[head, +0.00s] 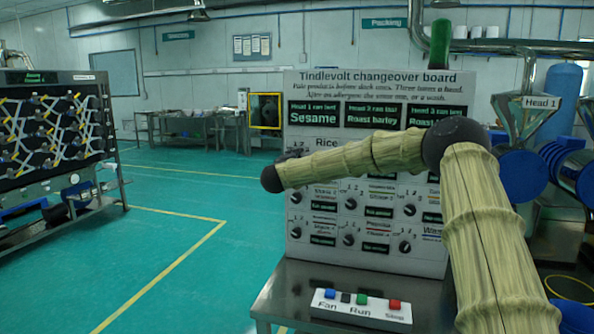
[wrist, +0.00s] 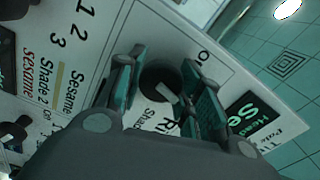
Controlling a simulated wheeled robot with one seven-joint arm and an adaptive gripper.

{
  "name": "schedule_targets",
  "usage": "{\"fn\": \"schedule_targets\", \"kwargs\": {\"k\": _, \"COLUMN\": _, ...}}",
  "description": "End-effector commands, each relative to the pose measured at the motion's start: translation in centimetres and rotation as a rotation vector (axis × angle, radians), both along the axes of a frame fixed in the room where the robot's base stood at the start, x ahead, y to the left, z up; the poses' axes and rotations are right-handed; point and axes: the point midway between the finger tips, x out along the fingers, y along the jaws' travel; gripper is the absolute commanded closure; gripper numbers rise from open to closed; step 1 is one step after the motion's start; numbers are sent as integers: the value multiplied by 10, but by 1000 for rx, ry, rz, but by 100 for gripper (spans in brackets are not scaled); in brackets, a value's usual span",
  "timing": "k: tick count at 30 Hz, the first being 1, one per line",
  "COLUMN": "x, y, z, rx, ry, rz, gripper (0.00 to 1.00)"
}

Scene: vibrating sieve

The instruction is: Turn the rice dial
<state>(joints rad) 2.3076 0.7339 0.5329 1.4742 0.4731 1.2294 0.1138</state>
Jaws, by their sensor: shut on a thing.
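The rice dial (wrist: 158,76) is a dark round knob with a pale pointer mark, on the white changeover board (head: 345,250). In the wrist view it sits between the two fingers of my gripper (wrist: 164,90), which is shut on it. Part of the knob is hidden by the fingers. The partly covered label beside it starts with "Ri", and the word "Rice" (head: 327,142) shows on the board in the head view. There, my arm crosses in front of the board and hides the dial.
Other dials (head: 348,240) with dark displays fill the lower board. A button box (head: 361,309) stands on the metal table (head: 290,290) in front. A hopper (head: 527,118) and blue drums stand at right, a rack (head: 58,140) at left. The green floor between is clear.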

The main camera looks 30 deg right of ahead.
Motion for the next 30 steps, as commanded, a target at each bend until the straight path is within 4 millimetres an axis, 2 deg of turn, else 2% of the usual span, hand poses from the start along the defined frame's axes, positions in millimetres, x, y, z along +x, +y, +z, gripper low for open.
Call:
{"fn": "schedule_targets", "kwargs": {"k": 1, "x": -1, "y": -2, "z": -5, "rx": 15, "ry": -15, "rz": -2, "gripper": 88}}
{"fn": "schedule_targets", "kwargs": {"k": 23, "x": -1, "y": -2, "z": -4, "rx": 70, "ry": -76, "rz": -3, "gripper": 88}}
{"fn": "schedule_targets", "kwargs": {"k": 24, "x": -1, "y": -2, "z": -4, "rx": 70, "ry": -76, "rz": -4, "gripper": 61}}
{"fn": "schedule_targets", "kwargs": {"k": 27, "x": -1, "y": -2, "z": -4, "rx": 70, "ry": -76, "rz": -3, "gripper": 43}}
{"fn": "schedule_targets", "kwargs": {"k": 30, "x": -1, "y": -1, "z": -3, "rx": 69, "ry": -76, "rz": -3, "gripper": 43}}
